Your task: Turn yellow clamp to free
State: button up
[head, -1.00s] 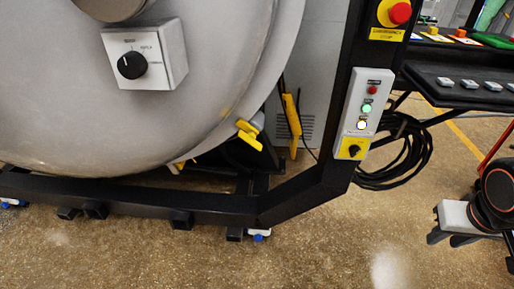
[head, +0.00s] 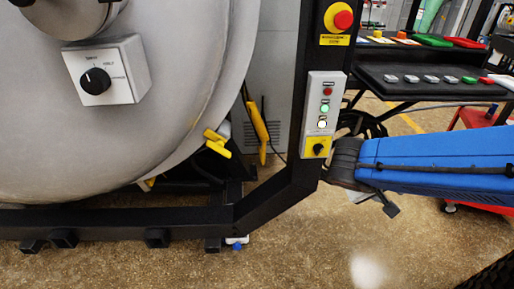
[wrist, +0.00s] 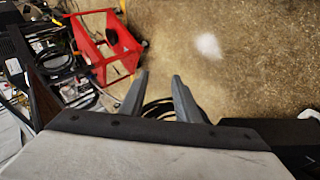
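The yellow clamp (head: 217,142) sits on the lower right rim of the large round grey furnace door (head: 180,60) in the head view. A second yellow part (head: 150,182) shows lower on the rim, partly hidden. A long yellow handle (head: 257,130) stands behind, to the right of the clamp. In the wrist view the fingers of my gripper (wrist: 160,82) are apart with nothing between them, above the floor. My gripper is well away from the clamp. The clamp is not seen in the wrist view.
A black frame post (head: 290,110) carries a button panel (head: 319,112) and a red emergency stop (head: 342,19). A knob box (head: 107,71) is on the door. A black frame bar runs low in front. A black tray table (head: 430,88) stands right. A red stand (wrist: 100,45) shows in the wrist view.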

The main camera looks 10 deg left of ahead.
jog(key=w+a+n+t, duration=0.2)
jog(key=w+a+t, duration=0.35)
jog(key=a, duration=0.65)
jog(key=n+t+y, duration=0.6)
jog(key=n+y, duration=0.2)
jog(key=y, duration=0.4)
send_near(218, 152)
jog(key=x, duration=1.1)
jog(key=shift+w+a+r, duration=0.1)
jog(key=shift+w, duration=0.15)
grip_shut()
